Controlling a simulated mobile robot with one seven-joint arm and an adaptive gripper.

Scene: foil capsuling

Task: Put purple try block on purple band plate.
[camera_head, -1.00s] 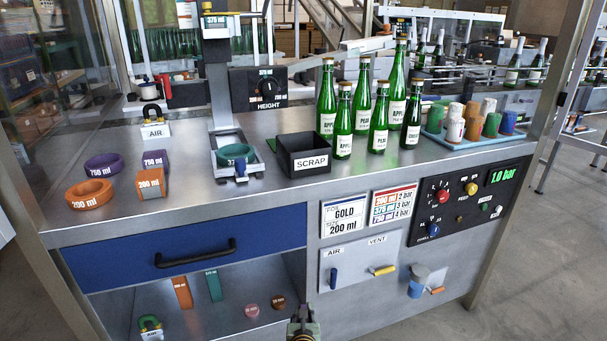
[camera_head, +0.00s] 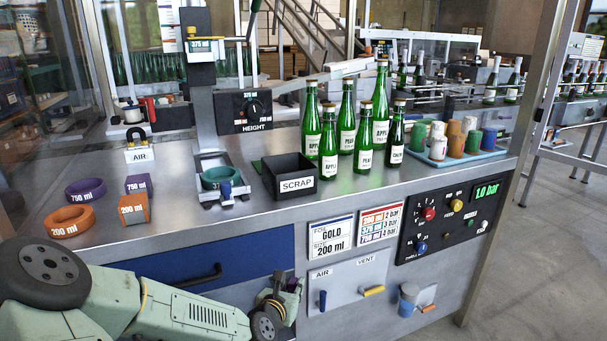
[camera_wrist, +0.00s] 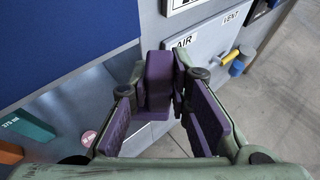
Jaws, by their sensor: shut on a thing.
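My gripper (camera_head: 287,286) is low in front of the cabinet, left of the air and vent panel. In the wrist view it is shut on a dark purple block (camera_wrist: 159,78), which stands up between its fingertips and hides part of them. I take this for the purple try block; no label shows on it. A purple 750 ml cube (camera_head: 138,184) and a purple 750 ml ring (camera_head: 86,189) are on the bench at the left. I cannot make out a purple band plate for certain. My gripper is below the bench top, apart from these.
Teal (camera_wrist: 29,126) and orange (camera_wrist: 9,152) labelled pieces lie on the lower shelf, beside a pink disc (camera_wrist: 88,138). The blue drawer (camera_head: 225,258) is behind my arm. The scrap bin (camera_head: 289,176) and green bottles (camera_head: 328,150) stand on the bench.

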